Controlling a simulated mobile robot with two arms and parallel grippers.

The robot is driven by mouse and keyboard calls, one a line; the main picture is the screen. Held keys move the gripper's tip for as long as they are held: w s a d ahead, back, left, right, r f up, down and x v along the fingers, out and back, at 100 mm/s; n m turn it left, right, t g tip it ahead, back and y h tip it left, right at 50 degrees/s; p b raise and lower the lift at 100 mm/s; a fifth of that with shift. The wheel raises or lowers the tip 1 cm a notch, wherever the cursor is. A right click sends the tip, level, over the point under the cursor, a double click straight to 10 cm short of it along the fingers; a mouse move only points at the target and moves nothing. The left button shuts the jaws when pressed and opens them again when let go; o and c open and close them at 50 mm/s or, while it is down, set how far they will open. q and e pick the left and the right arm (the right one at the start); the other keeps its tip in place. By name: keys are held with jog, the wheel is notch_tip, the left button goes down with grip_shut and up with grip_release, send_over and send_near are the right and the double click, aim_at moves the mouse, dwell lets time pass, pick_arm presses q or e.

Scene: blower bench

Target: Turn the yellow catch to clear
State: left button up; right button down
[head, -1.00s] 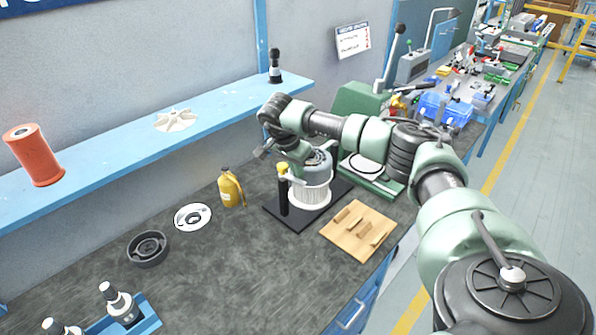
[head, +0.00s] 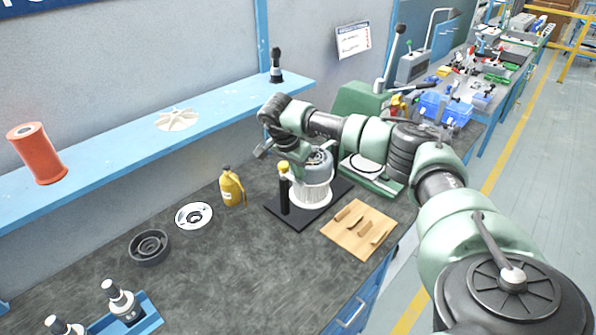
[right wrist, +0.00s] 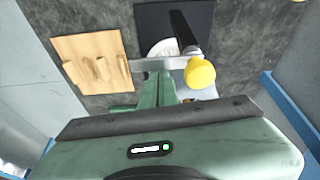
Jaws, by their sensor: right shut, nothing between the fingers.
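The yellow catch (head: 283,167) is a small knob on top of a black upright post (head: 284,196). The post stands beside a white ribbed blower part (head: 310,194) on a black base plate (head: 337,189). In the right wrist view the yellow catch (right wrist: 200,72) is close, just right of my right gripper (right wrist: 162,68). My right gripper is shut and empty, pointing down over the blower beside the catch. Its fingertips are mostly hidden in the head view, and I cannot tell whether they touch the catch. My left gripper is out of view.
A wooden board with pegs (head: 358,229) lies right of the base plate. A yellow bottle (head: 232,187), a white disc (head: 194,216) and a dark ring (head: 149,247) are to the left. A blue shelf (head: 120,143) runs along the wall. The bench's front middle is clear.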

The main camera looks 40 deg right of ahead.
jog(key=shift+s+a, duration=0.1)
jog(key=shift+s, duration=0.05)
jog(key=shift+s+a+f+p, duration=0.2)
jog(key=shift+s+a+p, duration=0.1)
jog(key=shift+s+p, duration=0.25)
jog(key=shift+r, duration=0.1)
jog(key=p+v, duration=0.7)
jog(key=v, duration=0.2)
jog(key=shift+w+d+r, duration=0.25)
jog(key=shift+w+r, duration=0.15)
jog(key=shift+r, duration=0.1)
